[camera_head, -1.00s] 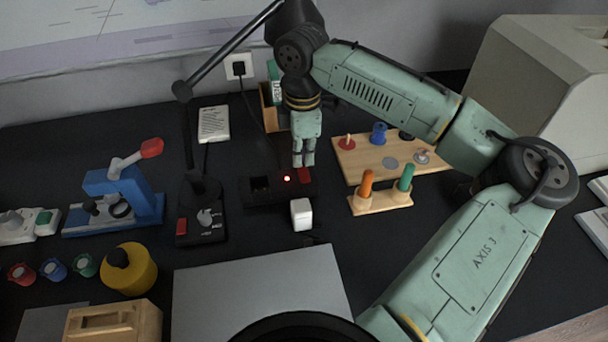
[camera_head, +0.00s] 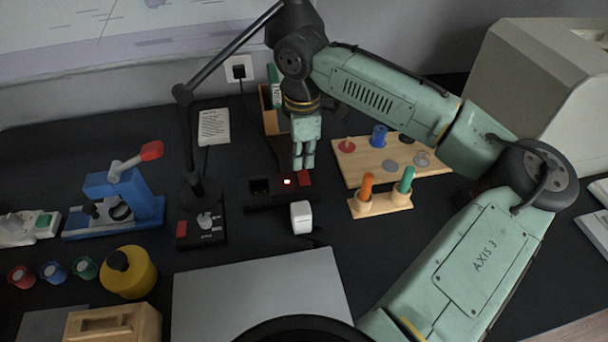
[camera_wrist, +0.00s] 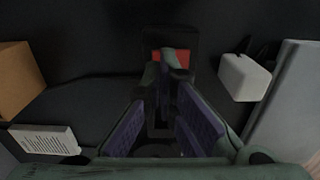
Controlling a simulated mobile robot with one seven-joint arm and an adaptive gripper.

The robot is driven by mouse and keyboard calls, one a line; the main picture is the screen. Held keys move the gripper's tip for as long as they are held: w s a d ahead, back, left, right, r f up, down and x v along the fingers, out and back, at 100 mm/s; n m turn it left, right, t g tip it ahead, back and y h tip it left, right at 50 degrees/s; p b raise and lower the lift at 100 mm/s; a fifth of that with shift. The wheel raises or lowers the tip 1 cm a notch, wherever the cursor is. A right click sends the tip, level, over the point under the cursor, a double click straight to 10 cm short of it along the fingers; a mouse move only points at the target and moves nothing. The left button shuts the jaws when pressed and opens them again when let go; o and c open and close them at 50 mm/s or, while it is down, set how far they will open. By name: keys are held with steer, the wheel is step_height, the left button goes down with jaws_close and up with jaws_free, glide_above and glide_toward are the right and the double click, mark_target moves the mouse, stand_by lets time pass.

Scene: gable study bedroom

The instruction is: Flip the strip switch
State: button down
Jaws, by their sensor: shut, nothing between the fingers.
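The black power strip (camera_head: 253,206) lies on the dark desk, with dark sockets on its left part. A lit red lamp (camera_head: 287,182) glows near its middle. The red switch (camera_head: 305,178) is at its right end. My gripper (camera_head: 303,167) points down, shut and empty, just above and behind the switch; I cannot tell whether it touches. In the wrist view, my shut fingertips (camera_wrist: 168,72) overlap the near part of the red switch (camera_wrist: 174,57) and hide some of it and much of the strip.
A white block (camera_head: 301,217) stands close in front of the strip. A wooden peg board (camera_head: 352,170) and a stand with orange and green pegs (camera_head: 381,206) are to the right. A black lamp base (camera_head: 200,236) is at the left.

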mark_target(303, 172)
steer(key=shift+f+b, duration=0.5)
steer(key=shift+f, duration=0.65)
stand_by(0.6)
steer(key=shift+r, duration=0.1)
step_height(303, 172, up, 7)
steer(key=p, duration=0.6)
stand_by(0.6)
